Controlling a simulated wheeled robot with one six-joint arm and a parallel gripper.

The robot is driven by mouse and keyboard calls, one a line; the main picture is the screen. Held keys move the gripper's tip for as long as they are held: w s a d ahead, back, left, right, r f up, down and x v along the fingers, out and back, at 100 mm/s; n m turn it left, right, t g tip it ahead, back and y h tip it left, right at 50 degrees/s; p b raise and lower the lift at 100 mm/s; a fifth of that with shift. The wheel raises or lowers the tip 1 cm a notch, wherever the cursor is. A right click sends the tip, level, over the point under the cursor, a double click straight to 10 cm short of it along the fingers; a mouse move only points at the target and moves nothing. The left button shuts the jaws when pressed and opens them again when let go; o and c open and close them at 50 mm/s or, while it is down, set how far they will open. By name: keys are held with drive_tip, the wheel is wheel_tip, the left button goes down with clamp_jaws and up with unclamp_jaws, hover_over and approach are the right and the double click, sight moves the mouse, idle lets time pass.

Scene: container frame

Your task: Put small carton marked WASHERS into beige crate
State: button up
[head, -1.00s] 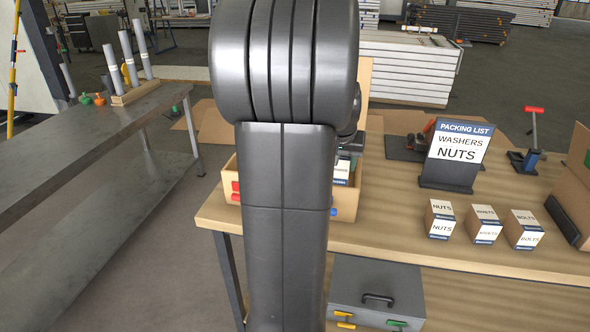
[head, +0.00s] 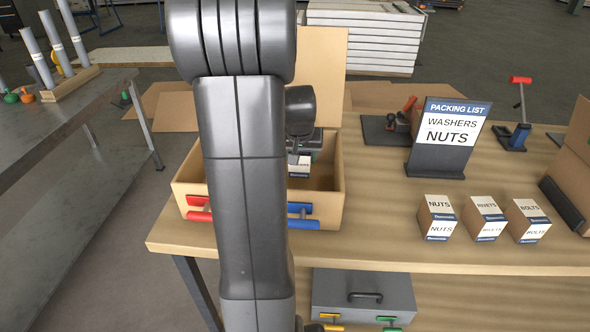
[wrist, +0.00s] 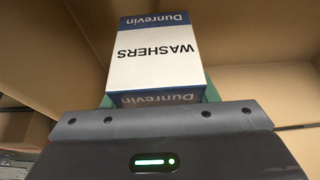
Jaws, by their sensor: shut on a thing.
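The small carton marked WASHERS (wrist: 155,55) is white with blue bands and fills the upper middle of the wrist view. My gripper (wrist: 155,100) is shut on it. In the head view the carton (head: 299,166) shows as a small white-labelled block under my gripper (head: 300,152), partly hidden by my arm. The beige crate (head: 333,212) stands on the bench with red and blue handles on its front. The carton appears within the crate's opening, and tan walls surround it in the wrist view. I cannot tell whether it touches the crate floor.
A packing list sign (head: 448,135) reads WASHERS and NUTS. Cartons marked NUTS (head: 437,218), RIVETS (head: 485,218) and BOLTS (head: 528,220) stand at the bench's front right. A grey toolbox (head: 363,293) sits below. Bench between crate and sign is clear.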

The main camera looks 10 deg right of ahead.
drive_tip(key=shift+f, duration=2.1)
drive_tip(key=shift+f, duration=0.1)
drive_tip(key=o, duration=1.2)
drive_tip(key=shift+r, duration=0.2)
drive_tip(key=v, duration=1.1)
drive_tip(key=shift+s+a+r, duration=0.1)
drive_tip(key=shift+s+r, duration=0.15)
drive_tip(key=shift+r, duration=0.1)
